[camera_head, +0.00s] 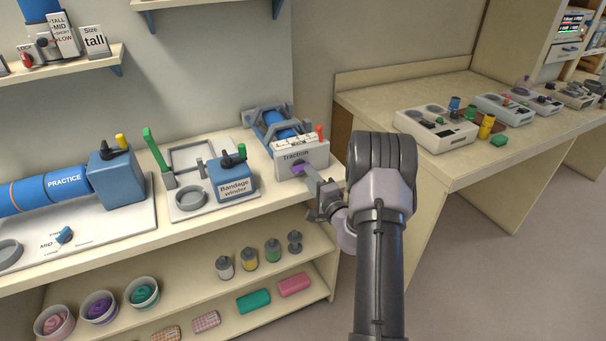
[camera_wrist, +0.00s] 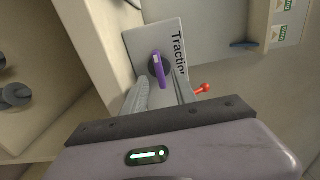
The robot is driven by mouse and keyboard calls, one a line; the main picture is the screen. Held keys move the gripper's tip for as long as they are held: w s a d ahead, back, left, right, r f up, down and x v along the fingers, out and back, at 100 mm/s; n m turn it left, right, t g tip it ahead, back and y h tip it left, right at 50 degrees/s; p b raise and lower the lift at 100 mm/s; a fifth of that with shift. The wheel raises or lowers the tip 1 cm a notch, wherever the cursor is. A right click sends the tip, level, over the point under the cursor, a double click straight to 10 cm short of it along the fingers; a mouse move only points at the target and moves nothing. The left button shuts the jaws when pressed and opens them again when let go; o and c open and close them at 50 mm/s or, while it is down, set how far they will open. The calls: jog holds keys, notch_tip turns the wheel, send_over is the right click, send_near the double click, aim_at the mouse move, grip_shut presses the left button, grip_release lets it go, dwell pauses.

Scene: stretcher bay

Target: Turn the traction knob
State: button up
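The traction knob (camera_wrist: 160,72) is purple with a bar-shaped grip. It sits on the pale face of the Traction box (camera_head: 316,157), on the bench's right end. A gap shows between the bar and at least the left finger. I cannot tell whether either fingertip touches the knob.
A red-tipped lever (camera_wrist: 203,89) stands at the box's side, right of the fingers in the wrist view. The Bandage winder (camera_head: 235,186) stands left of the box. A lower shelf (camera_head: 205,270) holds jars and rolls. Another table (camera_head: 385,95) stands at the right.

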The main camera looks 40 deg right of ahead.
aim_at(301, 167)
jog(key=x, duration=0.4)
jog(key=shift+a, duration=0.15)
grip_shut()
